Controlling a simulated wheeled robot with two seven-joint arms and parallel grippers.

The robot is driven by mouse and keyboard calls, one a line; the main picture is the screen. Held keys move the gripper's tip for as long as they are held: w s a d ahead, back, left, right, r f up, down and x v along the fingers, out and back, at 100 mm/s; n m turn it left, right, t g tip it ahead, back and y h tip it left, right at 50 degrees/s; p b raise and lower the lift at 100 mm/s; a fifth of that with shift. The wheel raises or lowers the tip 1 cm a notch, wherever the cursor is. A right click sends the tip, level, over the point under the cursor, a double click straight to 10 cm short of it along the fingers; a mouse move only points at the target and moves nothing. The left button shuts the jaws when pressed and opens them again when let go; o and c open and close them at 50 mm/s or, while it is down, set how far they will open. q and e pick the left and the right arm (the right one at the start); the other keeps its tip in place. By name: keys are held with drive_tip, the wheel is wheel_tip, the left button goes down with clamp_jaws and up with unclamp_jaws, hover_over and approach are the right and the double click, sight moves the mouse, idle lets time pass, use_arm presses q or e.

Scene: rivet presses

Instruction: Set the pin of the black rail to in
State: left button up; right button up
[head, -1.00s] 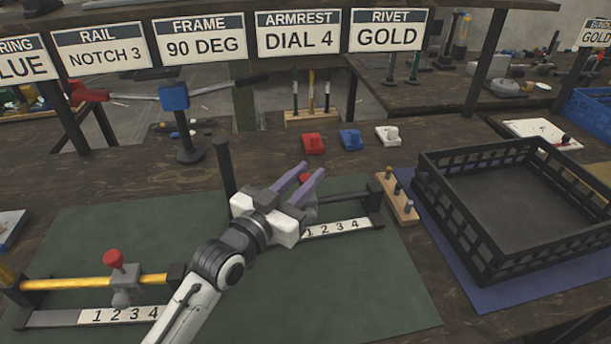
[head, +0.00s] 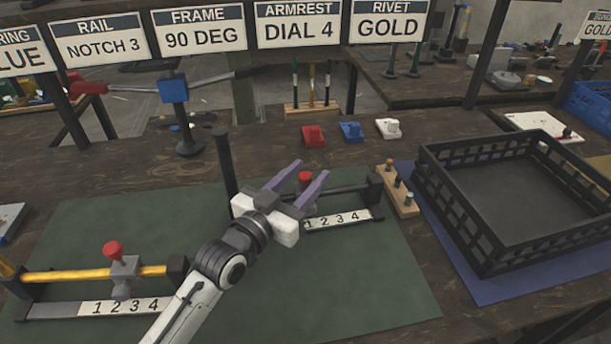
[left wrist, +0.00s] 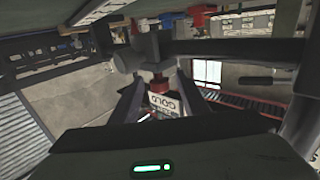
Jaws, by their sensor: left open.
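The black rail (head: 346,189) lies at the right of the green mat, with a number strip (head: 337,219) in front of it. Its red pin knob (head: 306,179) shows between the fingertips of my left gripper (head: 311,172), which is open. The slider under the knob is mostly hidden by the gripper. In the left wrist view the red knob (left wrist: 159,85) sits between the two spread fingers (left wrist: 158,100), with the grey slider (left wrist: 150,46) beyond it. I cannot tell whether the fingers touch the knob, or how deep the pin sits. My right gripper is not in view.
A yellow rail (head: 70,275) with its own red knob (head: 113,250) is at the left. A dark upright post (head: 224,160) stands close behind the left gripper. A peg block (head: 397,190) and black crate (head: 480,255) are at the right. A sign (head: 105,43) reads "RAIL NOTCH 3".

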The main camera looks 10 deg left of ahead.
use_arm(q)
drive_tip(key=v, duration=1)
drive_tip(key=shift+s, duration=0.1)
